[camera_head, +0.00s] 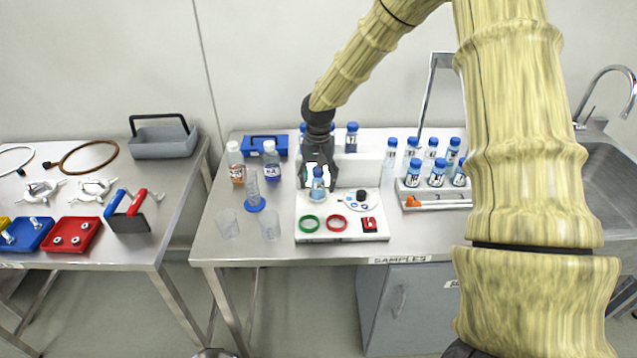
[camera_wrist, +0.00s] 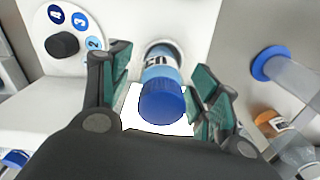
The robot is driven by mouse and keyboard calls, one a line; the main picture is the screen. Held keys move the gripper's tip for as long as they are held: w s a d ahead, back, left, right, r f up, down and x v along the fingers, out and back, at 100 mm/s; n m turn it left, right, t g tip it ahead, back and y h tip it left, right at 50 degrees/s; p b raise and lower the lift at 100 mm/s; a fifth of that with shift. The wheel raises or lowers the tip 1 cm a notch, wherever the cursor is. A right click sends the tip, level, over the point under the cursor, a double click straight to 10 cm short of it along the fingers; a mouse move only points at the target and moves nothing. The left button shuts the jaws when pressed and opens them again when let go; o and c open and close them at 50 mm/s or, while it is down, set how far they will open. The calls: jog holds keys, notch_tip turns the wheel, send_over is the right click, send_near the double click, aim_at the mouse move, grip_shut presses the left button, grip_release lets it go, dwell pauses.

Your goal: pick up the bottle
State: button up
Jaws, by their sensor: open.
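A small bottle with a blue cap and a pale blue body with a dark-printed label (camera_wrist: 160,72) stands upright on a white apparatus. The bottle also shows in the head view (camera_head: 318,186). My gripper (camera_wrist: 158,100) is open, with one green-padded finger on each side of the bottle. In the head view my gripper (camera_head: 318,176) comes down over the bottle from above. Gaps show between the fingers and the bottle in the wrist view. Its lower end is partly hidden by the cap.
The white apparatus (camera_head: 343,237) has a numbered dial, a green ring, a red ring and a red switch. A rack (camera_head: 437,201) of blue-capped bottles stands to the right. Clear beakers (camera_head: 228,224), a cylinder (camera_head: 253,190) and capped bottles stand to the left.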

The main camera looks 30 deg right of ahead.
jog(key=shift+f, duration=0.1)
jog(key=shift+c, duration=1)
jog(key=c, duration=1)
